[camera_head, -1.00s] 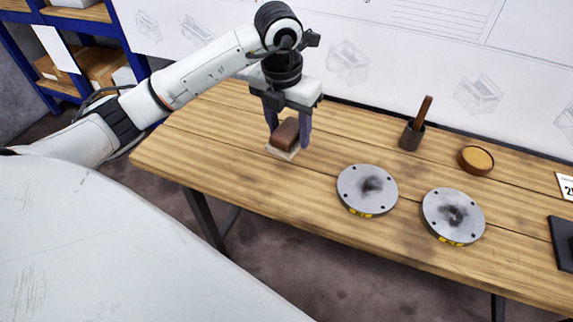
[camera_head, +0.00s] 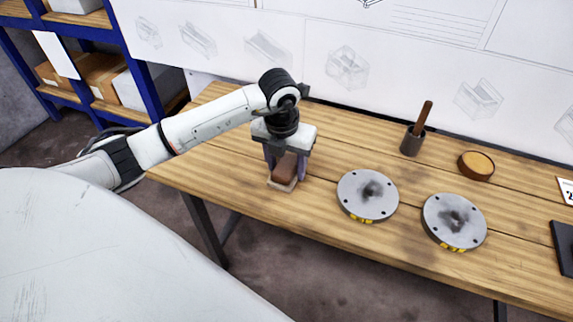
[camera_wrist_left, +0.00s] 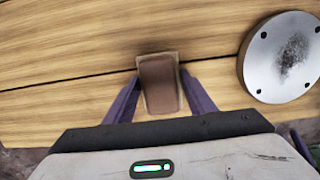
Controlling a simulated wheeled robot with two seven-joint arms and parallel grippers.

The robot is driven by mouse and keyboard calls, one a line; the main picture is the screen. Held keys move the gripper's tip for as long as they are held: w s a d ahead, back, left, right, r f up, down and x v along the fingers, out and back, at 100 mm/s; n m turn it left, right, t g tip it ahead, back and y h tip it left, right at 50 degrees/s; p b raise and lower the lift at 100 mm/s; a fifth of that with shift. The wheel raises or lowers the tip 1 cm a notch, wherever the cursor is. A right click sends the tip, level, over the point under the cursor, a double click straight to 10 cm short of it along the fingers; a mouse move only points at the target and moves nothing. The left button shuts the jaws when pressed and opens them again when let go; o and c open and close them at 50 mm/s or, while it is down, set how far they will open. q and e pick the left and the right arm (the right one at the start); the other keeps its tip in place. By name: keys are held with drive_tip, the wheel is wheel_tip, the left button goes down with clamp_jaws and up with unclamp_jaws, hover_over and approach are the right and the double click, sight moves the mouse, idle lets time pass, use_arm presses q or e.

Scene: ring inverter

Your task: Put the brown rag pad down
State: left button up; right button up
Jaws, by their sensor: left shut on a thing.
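The brown rag pad (camera_head: 285,170) is a brown block with a pale layer at its lower edge. My left gripper (camera_head: 286,168) is shut on it and points down at the table's left part. In the left wrist view the pad (camera_wrist_left: 160,84) sits between the two purple fingers, with a pale border around it and a soft shadow beyond it. Whether its underside touches the wood cannot be told.
The wooden table (camera_head: 225,160) has bare wood left of the pad. Two grey flanged discs with dark smudges, a near one (camera_head: 367,196) and another (camera_head: 454,221), lie to the right.

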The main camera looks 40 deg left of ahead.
sight(284, 170)
use_arm(q)
drive_tip(key=shift+s+f+b, duration=0.1)
drive_tip(key=shift+f+b, duration=0.3)
drive_tip(key=o, duration=0.9)
drive_tip(key=shift+s, duration=0.1)
drive_tip(key=shift+o, duration=0.2)
drive_tip(key=shift+d+f, duration=0.15)
drive_tip(key=shift+d, duration=0.1)
drive_tip(key=shift+r+p, duration=0.35)
wheel_tip(284, 170, up, 12)
drive_tip(key=s, duration=0.1)
drive_tip(key=shift+s+r+p, duration=0.2)
drive_tip(key=shift+p, duration=0.15)
